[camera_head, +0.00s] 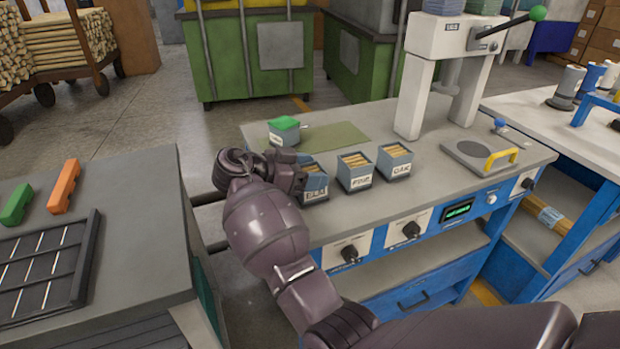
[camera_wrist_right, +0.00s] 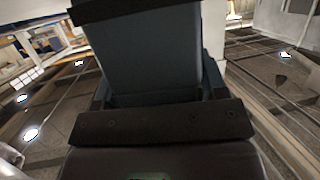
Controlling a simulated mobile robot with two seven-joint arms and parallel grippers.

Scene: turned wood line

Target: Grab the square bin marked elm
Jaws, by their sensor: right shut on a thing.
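The square bin marked elm (camera_head: 316,194) is a grey-blue bin with a white label, at the left end of a row of three on the bench. My right gripper (camera_head: 300,174) is at its left side and is shut on it, covering part of its top. In the right wrist view, a plain grey-blue wall of the bin (camera_wrist_right: 152,52) fills the space between the dark finger pads. I cannot tell whether the bin touches the bench or is slightly raised. My left gripper is not in view.
Two similar bins with wooden sticks stand to the right, one in the middle (camera_head: 355,171) and one marked oak (camera_head: 395,161). A green-topped box (camera_head: 284,130) stands behind, near a green mat (camera_head: 335,137). A white lever press (camera_head: 455,45) stands at the back right.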

